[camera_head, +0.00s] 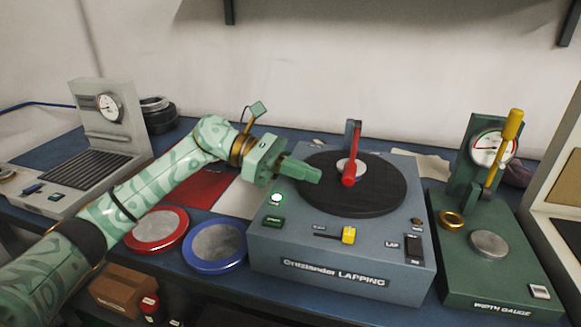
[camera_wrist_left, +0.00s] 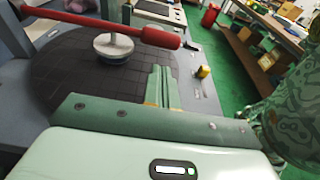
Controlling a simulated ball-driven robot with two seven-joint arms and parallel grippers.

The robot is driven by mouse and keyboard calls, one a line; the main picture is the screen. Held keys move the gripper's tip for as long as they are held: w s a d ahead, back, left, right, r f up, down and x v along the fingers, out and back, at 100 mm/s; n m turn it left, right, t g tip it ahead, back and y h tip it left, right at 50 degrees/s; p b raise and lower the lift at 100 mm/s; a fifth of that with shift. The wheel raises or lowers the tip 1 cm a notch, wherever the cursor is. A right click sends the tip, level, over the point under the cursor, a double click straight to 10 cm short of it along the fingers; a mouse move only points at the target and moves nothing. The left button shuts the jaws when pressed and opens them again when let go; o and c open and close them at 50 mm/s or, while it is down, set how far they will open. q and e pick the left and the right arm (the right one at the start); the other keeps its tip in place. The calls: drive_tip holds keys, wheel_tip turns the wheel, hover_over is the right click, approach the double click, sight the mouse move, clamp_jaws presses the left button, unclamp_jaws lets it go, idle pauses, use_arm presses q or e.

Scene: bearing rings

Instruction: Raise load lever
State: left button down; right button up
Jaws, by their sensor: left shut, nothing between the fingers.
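The lapping machine (camera_head: 345,262) is a grey box with a dark round plate (camera_head: 375,195) on top. A red-handled lever (camera_head: 352,160) on a grey post reaches out over the plate, above a pale round piece (camera_head: 343,166). In the left wrist view the lever (camera_wrist_left: 90,20) crosses the upper left, its thick red grip (camera_wrist_left: 160,38) ending above the plate, and the round piece (camera_wrist_left: 113,46) is under it. My left gripper (camera_head: 317,176) is shut and empty over the plate's left side, near the grip but apart from it. It also shows in the left wrist view (camera_wrist_left: 161,75).
A green width gauge (camera_head: 490,275) with a yellow handle (camera_head: 504,145) stands at right. A red-rimmed dish (camera_head: 157,250) and a blue-rimmed dish (camera_head: 214,267) lie left of the machine. A yellow slider knob (camera_head: 348,235) sits on its front panel.

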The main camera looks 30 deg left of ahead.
sight(326, 193)
use_arm(q)
drive_tip(key=x, duration=0.3)
drive_tip(key=shift+w+d+f, duration=0.1)
drive_tip(key=shift+d, duration=0.4)
use_arm(e)
drive_tip(key=shift+w+d+f, duration=0.15)
drive_tip(key=shift+d, duration=0.4)
use_arm(q)
drive_tip(key=shift+w, duration=0.1)
